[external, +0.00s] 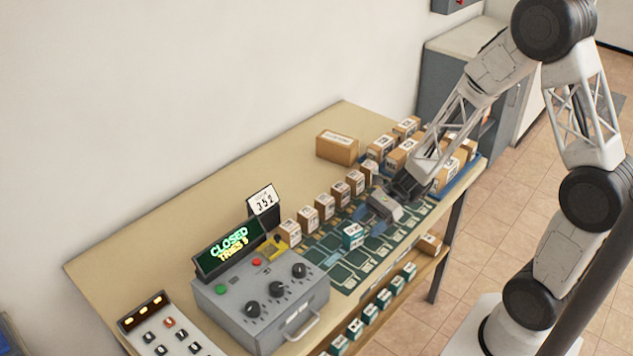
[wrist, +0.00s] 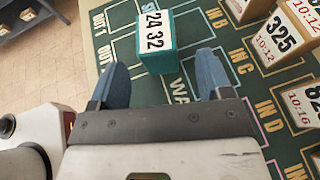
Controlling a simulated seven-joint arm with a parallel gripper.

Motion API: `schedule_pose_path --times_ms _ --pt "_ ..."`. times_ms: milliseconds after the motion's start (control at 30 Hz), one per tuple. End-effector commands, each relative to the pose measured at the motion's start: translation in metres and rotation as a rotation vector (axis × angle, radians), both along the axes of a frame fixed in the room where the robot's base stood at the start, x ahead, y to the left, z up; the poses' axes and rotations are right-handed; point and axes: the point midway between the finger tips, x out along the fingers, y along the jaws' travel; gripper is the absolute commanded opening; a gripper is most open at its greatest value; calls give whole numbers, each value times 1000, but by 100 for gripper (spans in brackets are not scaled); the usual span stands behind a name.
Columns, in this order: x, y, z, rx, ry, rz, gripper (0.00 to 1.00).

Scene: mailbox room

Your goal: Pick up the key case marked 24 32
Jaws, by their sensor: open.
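The key case marked 24 32 is a small teal block with a white label on top. In the wrist view the key case (wrist: 157,58) stands on the green marked mat (wrist: 118,35), just beyond my fingertips and between their lines. In the external view a teal case (external: 353,237) stands on the mat beside my gripper, its label too small to read. My gripper (wrist: 160,75) is open and empty, with one blue finger on each side. In the external view my gripper (external: 385,208) is over the mat, to the right of the case.
Cardboard boxes marked 325 (wrist: 285,38) and others stand to the right in the wrist view. A row of boxes (external: 323,207) lines the mat's back edge. A grey control box (external: 262,305) with a CLOSED display (external: 229,247) stands at the left. More teal cases (external: 370,313) sit on the lower shelf.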

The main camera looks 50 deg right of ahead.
Motion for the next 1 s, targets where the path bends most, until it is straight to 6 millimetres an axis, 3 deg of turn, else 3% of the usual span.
schedule_pose_path --times_ms 567,1000 --pt "1 6 -3 0 0 1 72" --pt "7 36 -14 0 0 2 72"
